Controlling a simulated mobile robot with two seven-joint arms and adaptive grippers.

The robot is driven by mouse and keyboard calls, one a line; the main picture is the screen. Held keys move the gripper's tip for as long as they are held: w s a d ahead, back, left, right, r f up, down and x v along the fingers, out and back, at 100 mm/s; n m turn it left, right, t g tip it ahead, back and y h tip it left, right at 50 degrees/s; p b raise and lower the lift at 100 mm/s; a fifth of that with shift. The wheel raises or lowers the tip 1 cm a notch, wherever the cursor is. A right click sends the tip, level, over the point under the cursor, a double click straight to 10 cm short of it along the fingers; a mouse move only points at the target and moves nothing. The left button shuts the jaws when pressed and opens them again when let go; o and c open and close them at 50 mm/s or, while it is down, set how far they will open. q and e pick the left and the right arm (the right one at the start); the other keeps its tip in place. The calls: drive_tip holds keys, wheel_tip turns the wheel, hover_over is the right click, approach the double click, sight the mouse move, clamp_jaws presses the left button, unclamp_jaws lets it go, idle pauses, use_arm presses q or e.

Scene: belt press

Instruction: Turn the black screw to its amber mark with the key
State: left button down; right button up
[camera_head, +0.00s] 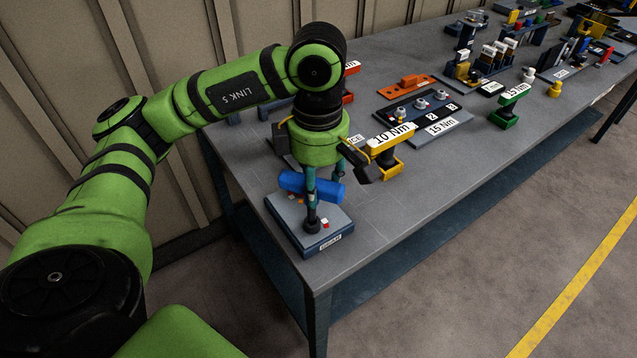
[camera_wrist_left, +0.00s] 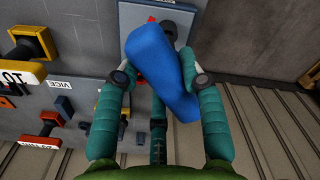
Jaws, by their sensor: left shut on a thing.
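My left gripper (camera_head: 324,192) is shut on the blue handle of the key (camera_head: 297,184), low above a grey plate (camera_head: 286,212) at the table's near left corner. In the left wrist view the thick blue key (camera_wrist_left: 160,65) lies slanted between the teal fingers of my left gripper (camera_wrist_left: 158,75). A small red and white mark shows on the plate beside a finger. The black screw and its amber mark cannot be made out clearly; the gripper and key cover that area. I cannot tell whether the key sits in the screw. My right gripper is out of view.
A yellow tool labelled 10 Nm (camera_head: 391,140) stands close right of the gripper. Beyond it are a grey 15 Nm plate (camera_head: 440,129), an orange block (camera_head: 408,82) and a green 15 Nm tool (camera_head: 507,110). The table's front right strip is clear.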

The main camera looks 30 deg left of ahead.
use_arm(q)
drive_tip(key=shift+r+p, duration=1.2)
drive_tip(key=shift+r, duration=1.05)
